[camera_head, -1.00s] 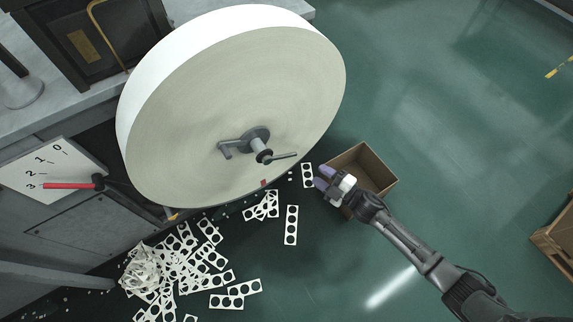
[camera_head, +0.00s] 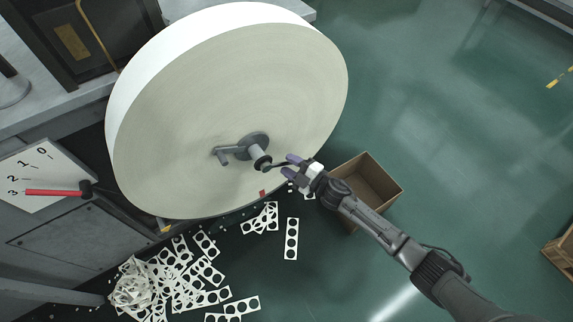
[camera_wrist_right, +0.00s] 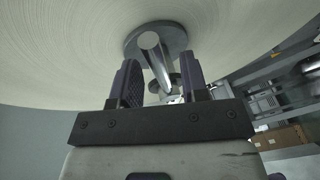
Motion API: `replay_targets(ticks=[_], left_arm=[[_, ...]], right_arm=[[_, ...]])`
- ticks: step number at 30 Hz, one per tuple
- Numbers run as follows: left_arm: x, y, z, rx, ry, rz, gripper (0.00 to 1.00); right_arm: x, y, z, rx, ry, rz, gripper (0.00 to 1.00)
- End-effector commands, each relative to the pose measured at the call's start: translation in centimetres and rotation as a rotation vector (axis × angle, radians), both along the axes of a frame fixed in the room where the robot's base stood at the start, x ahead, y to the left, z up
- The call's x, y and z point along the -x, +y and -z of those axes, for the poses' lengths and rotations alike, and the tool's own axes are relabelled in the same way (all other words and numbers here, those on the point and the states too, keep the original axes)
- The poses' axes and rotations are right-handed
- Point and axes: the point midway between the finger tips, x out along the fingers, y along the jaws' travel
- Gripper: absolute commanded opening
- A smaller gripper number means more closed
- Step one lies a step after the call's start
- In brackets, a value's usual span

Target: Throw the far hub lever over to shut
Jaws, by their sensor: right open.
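The large white paper roll (camera_head: 230,100) has a grey hub (camera_head: 252,142) at its centre. A thin dark lever (camera_head: 277,166) runs right from the end of the hub shaft. A grey crank-like arm (camera_head: 221,157) sits at the hub's left; I cannot tell which lever counts as the far one. My right gripper (camera_head: 289,165) is open at the right lever's outer end. In the right wrist view, its two fingers (camera_wrist_right: 160,72) stand either side of the hub shaft (camera_wrist_right: 153,52) as seen; contact is unclear. My left gripper is out of view.
An open cardboard box (camera_head: 365,185) stands on the green floor below my right arm. Punched white strips (camera_head: 180,275) litter the floor at the lower left. A panel marked 0 to 3 with a red-handled lever (camera_head: 55,192) is at the left.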

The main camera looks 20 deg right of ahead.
Motion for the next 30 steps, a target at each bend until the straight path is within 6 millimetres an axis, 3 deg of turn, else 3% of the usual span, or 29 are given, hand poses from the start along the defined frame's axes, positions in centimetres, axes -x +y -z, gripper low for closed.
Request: replay_targets(ticks=[6,17,30], left_arm=[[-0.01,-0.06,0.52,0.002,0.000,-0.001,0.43],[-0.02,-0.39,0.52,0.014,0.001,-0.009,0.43],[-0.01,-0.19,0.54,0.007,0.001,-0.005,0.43]], right_arm=[[-1.13,0.71,0.04,0.001,-0.001,0.000,0.41],[-1.29,0.80,-0.03,0.000,0.000,0.000,0.40],[-1.28,0.79,-0.02,0.000,0.000,0.000,0.00]])
